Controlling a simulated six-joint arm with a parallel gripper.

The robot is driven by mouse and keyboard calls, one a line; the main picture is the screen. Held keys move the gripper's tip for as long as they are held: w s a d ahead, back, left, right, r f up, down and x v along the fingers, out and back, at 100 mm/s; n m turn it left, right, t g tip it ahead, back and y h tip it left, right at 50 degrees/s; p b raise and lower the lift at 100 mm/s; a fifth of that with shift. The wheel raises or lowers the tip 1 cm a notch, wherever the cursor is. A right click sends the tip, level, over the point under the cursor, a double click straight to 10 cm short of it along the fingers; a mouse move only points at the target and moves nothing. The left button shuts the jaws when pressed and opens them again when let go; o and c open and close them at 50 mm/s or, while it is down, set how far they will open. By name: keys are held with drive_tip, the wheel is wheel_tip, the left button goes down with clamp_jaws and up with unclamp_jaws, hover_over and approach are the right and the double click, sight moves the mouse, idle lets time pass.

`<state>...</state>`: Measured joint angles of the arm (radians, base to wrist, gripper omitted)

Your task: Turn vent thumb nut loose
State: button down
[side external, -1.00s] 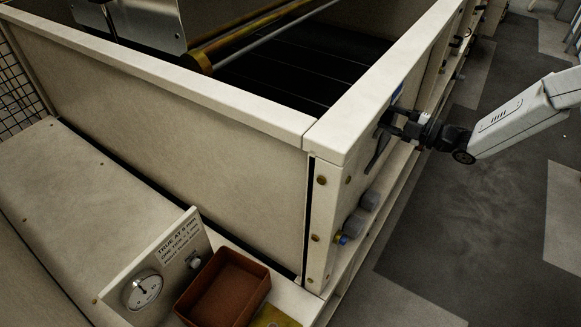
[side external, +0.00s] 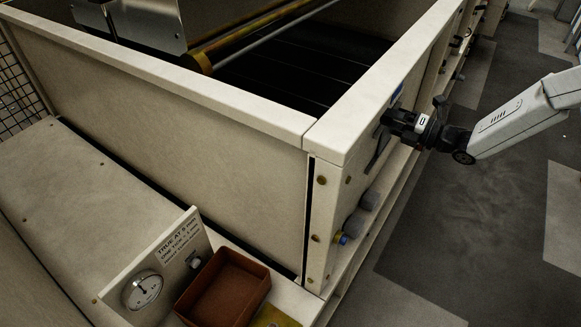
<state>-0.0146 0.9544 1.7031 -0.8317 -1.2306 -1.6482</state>
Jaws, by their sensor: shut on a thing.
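My gripper (side external: 392,120) is at the outer right side wall of the cream hopper (side external: 328,135), near its front corner. Its fingers are shut at a dark fitting (side external: 377,150) on that wall. The thumb nut itself cannot be made out; the fingers and the wall's angle hide it. My wrist points left toward the wall from the right.
Grey knobs (side external: 358,216) with a blue and yellow fitting sit lower on the same wall. A dial gauge (side external: 143,290), a sign plate (side external: 178,247) and a rust-coloured tray (side external: 225,287) stand on the front ledge. The grey floor (side external: 440,230) at right is clear.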

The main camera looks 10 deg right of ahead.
idle(0.3)
drive_tip(key=shift+c, duration=1.1)
unclamp_jaws()
drive_tip(key=shift+s+d, duration=0.1)
drive_tip(key=v, duration=0.7)
drive_tip(key=shift+s+d, duration=0.2)
drive_tip(key=shift+d, duration=0.05)
